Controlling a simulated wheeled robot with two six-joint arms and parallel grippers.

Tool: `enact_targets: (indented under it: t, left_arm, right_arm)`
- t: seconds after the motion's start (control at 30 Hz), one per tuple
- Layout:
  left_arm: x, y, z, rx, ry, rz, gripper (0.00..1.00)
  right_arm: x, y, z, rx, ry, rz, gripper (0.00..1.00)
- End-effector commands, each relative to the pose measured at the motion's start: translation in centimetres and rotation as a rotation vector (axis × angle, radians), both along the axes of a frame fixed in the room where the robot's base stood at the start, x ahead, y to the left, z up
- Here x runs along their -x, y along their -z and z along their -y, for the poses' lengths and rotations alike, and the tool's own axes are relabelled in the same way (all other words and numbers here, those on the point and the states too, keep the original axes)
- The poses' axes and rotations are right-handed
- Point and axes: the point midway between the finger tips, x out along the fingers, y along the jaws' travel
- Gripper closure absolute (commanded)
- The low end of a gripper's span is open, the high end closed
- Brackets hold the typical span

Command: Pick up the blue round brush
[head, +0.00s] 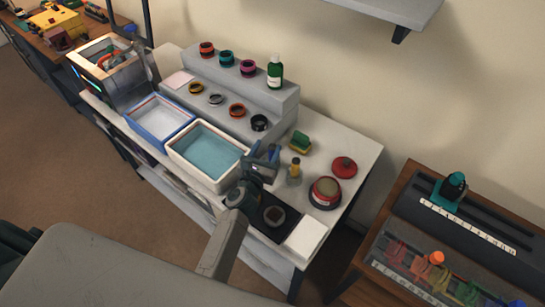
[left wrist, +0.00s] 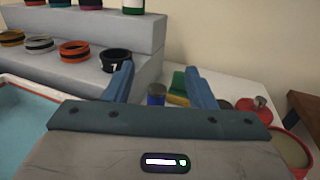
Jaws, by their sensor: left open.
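A short dark-blue cylinder with a brownish top, which looks like the blue round brush (left wrist: 156,95), stands upright on the white bench in the left wrist view. It appears between my two blue-grey fingers, beyond the palm; I cannot tell how far it is from the tips. My left gripper (head: 264,160) is open and empty, low over the bench just right of the white basin; it also fills the lower left wrist view (left wrist: 157,72). In the head view the brush is not clearly visible and seems hidden by the gripper. My right gripper is not in view.
A yellow-green sponge (head: 300,142) lies behind the gripper. A yellow-topped item (head: 295,168), red-rimmed jar (head: 325,193) and red lid (head: 344,167) stand to the right. The water basin (head: 176,149) is left; a grey stepped rack (head: 283,99) with rings is behind.

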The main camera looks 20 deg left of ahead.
Motion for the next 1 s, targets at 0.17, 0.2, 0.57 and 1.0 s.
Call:
enact_targets:
  t: [0.17, 0.2, 0.57, 1.0]
  left_arm:
    - [0.0, 2.5, 0.0, 0.010, -0.003, -0.003, 0.49]
    - [0.0, 3.2, 0.0, 0.008, -0.002, -0.003, 0.49]
    - [0.0, 8.0, 0.0, 0.004, -0.001, -0.001, 0.49]
    - [-3.7, 7.9, 0.1, 0.003, -0.001, 0.003, 0.49]
  right_arm:
    - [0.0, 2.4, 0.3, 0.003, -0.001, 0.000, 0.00]
    - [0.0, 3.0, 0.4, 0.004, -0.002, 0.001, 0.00]
    - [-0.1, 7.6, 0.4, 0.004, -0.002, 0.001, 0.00]
    - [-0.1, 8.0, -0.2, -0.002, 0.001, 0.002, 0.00]
